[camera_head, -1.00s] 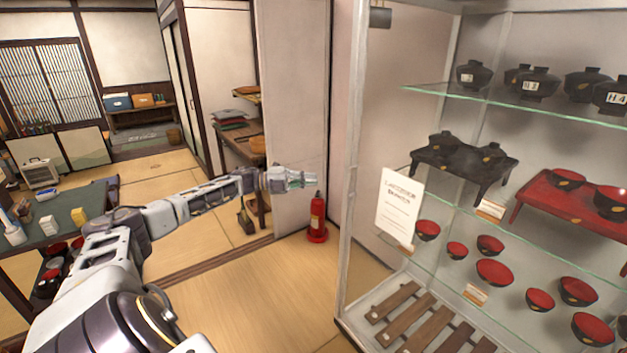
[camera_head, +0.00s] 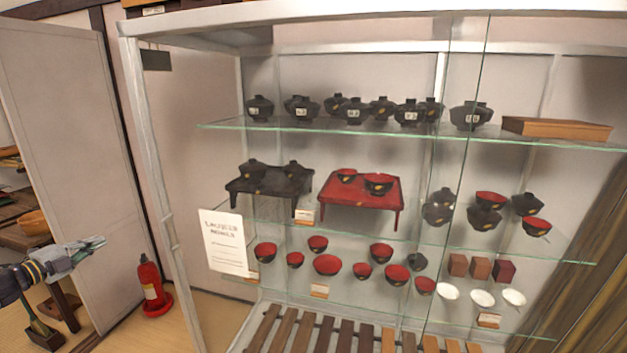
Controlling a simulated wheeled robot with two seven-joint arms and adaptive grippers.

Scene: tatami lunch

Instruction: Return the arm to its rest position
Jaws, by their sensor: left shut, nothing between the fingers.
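My left gripper (camera_head: 88,246) is at the lower left of the head view, on the end of my left arm. Its fingers are shut and hold nothing. It points right, toward the fire extinguisher, and appears apart from everything around it. The rest of my left arm is cut off by the left edge of the picture. My right gripper and right arm do not show.
A glass display case (camera_head: 150,165) fills the middle and right, with lidded black bowls, a black stand (camera_head: 268,186), a red stand (camera_head: 360,192) and red bowls. A red fire extinguisher (camera_head: 150,283) stands left of it. A wooden shelf (camera_head: 22,238) is behind my gripper.

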